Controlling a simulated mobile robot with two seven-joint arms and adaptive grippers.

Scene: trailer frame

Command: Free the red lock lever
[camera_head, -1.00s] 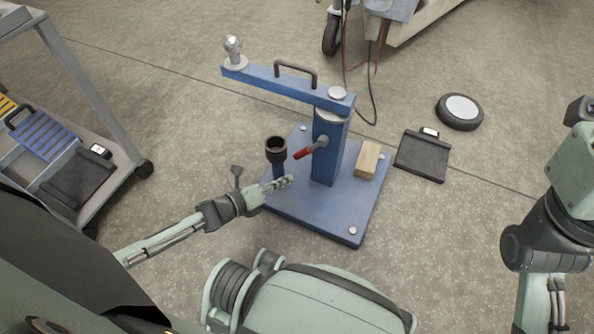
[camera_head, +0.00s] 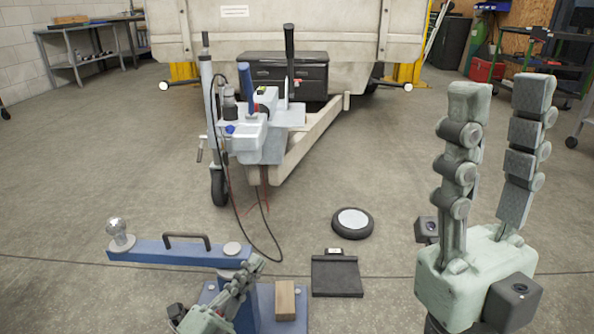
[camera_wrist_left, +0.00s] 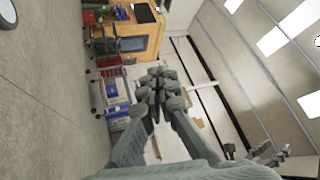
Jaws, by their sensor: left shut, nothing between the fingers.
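My left gripper (camera_head: 254,266) is at the bottom of the head view, in front of the blue stand's post (camera_head: 265,302). It is shut and empty; its closed fingertips (camera_wrist_left: 160,82) also show in the left wrist view. The stand has a horizontal blue arm (camera_head: 175,253) with a ball. The stand's red lever is not visible now; my gripper and the frame edge cover that area. The trailer coupling (camera_head: 262,135) is farther back, with a small red part (camera_head: 257,108). My right gripper (camera_head: 502,90) is raised at the right, open and empty, fingers upward.
A wooden block (camera_head: 285,298) is on the stand's base. The trailer's jockey wheel (camera_head: 219,187) and hanging cable are behind. Floor at left is clear.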

